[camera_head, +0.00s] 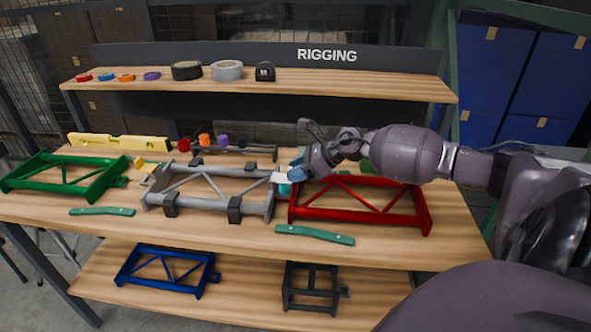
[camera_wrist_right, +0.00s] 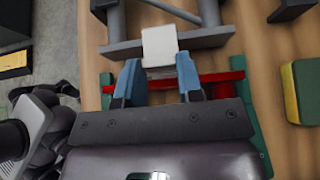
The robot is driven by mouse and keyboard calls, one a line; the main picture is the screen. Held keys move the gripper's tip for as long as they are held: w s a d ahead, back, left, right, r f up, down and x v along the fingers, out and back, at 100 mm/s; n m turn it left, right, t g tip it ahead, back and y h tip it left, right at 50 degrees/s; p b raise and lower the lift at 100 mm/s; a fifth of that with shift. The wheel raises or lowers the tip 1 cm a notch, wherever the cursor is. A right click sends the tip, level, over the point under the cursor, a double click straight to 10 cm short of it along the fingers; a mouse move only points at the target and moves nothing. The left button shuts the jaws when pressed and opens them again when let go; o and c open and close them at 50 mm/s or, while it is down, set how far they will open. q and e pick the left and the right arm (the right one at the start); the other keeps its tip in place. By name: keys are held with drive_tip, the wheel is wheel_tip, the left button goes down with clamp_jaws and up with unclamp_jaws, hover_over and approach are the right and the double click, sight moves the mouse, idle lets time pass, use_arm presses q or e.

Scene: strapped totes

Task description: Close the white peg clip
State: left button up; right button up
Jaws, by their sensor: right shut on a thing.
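The white peg clip (camera_head: 281,177) is at the right end of the grey frame (camera_head: 209,203) on the workbench. In the right wrist view the clip (camera_wrist_right: 160,46) is a pale block against the grey frame's bar (camera_wrist_right: 207,39). My right gripper (camera_head: 296,169) reaches in from the right, and its blue fingertips are at the clip. In the wrist view the fingers (camera_wrist_right: 158,77) stand on both sides of the clip's near end and are shut on it. I cannot tell whether the clip is open or closed. My left gripper is not in view.
A red frame (camera_head: 427,212) lies right under my right arm, a green frame (camera_head: 104,187) at the left. A yellow level (camera_head: 118,142) lies behind. Green strips (camera_head: 315,235) lie along the front. The shelf above holds tape rolls (camera_head: 227,70); the lower shelf holds a blue frame (camera_head: 165,271).

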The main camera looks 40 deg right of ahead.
drive_tip(key=o, duration=0.9)
drive_tip(key=shift+o, duration=0.2)
drive_tip(key=p+v, duration=0.1)
drive_tip(key=v, duration=0.6)
drive_tip(key=shift+s+d+r, duration=0.1)
